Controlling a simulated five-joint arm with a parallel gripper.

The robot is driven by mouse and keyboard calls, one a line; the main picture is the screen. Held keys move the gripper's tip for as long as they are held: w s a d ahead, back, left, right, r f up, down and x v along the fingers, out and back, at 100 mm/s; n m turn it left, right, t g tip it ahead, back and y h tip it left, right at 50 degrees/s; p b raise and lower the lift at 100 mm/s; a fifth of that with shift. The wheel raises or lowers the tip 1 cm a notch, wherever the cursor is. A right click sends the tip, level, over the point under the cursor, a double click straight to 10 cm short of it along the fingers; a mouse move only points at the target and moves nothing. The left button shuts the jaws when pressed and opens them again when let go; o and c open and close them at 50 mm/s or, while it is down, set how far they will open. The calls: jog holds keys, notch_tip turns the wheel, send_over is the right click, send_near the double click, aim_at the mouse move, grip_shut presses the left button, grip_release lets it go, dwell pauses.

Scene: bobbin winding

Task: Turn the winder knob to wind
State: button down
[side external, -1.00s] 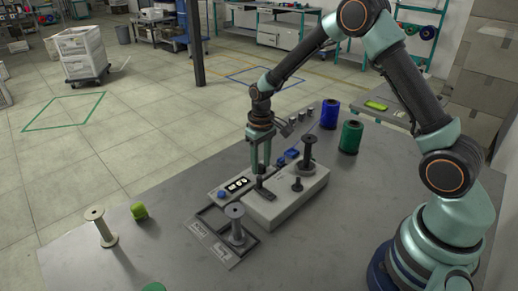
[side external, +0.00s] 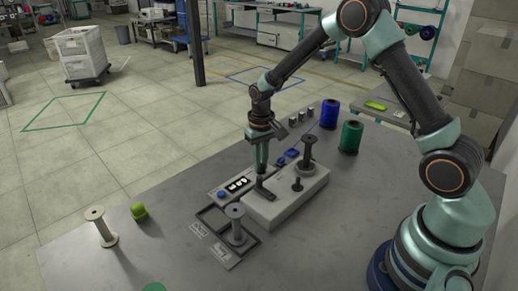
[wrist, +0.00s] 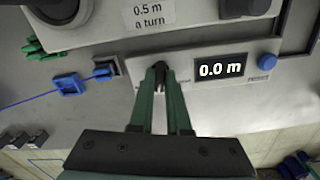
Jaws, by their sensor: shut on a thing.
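The grey winder box (side external: 285,207) sits on the table below my gripper (side external: 262,181). A dark knob (wrist: 159,67) shows between my fingertips in the wrist view, and my gripper (wrist: 160,82) is shut on it from above. The fingers hide part of the knob. The display (wrist: 220,70) beside it reads 0.0 m, with a blue button (wrist: 268,60) at its right. A label (wrist: 153,13) reads "0.5 m a turn". A dark grey bobbin (side external: 308,151) stands on the winder.
A blue thread guide (wrist: 68,86) carries a blue thread at the left. Blue (side external: 329,114) and green (side external: 350,137) spools stand behind the winder. Another bobbin (side external: 236,222) stands in a dark-framed tray. A pale spool (side external: 100,226) and a green item (side external: 138,211) stand front left.

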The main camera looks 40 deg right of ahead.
jog(key=m, duration=0.6)
jog(key=shift+r, duration=0.1)
dwell(0.5)
jog(key=c, duration=0.9)
grip_release()
notch_tip(320, 180, up, 12)
jog(key=shift+r, duration=0.1)
